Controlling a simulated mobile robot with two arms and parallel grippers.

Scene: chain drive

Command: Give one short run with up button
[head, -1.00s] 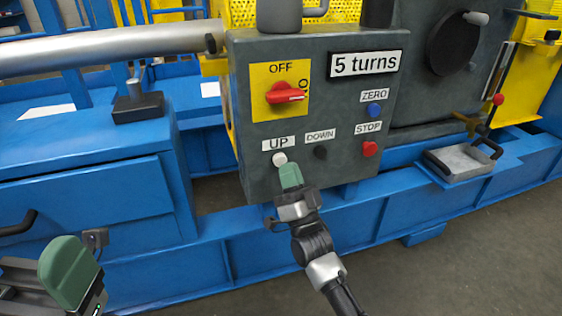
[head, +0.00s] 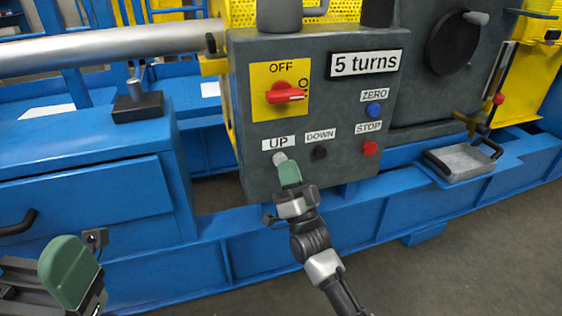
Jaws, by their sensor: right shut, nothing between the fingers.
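The grey control box (head: 335,185) carries a white UP button (head: 279,157) under its UP label. My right gripper (head: 289,172) is shut and empty, its green fingertips right at the lower right edge of the UP button. The fingertips partly cover the button; I cannot tell whether they touch it or whether it is pressed in. My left gripper (head: 68,272) is at the lower left, away from the box, with one green finger showing clearly; its opening cannot be made out.
Beside UP are a black DOWN button (head: 320,153), a red STOP button (head: 369,148) and a blue ZERO button (head: 374,110). A red rotary switch (head: 286,93) sits on a yellow plate. A "5 turns" plate (head: 366,64) is above. A grey tray (head: 461,162) stands at right.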

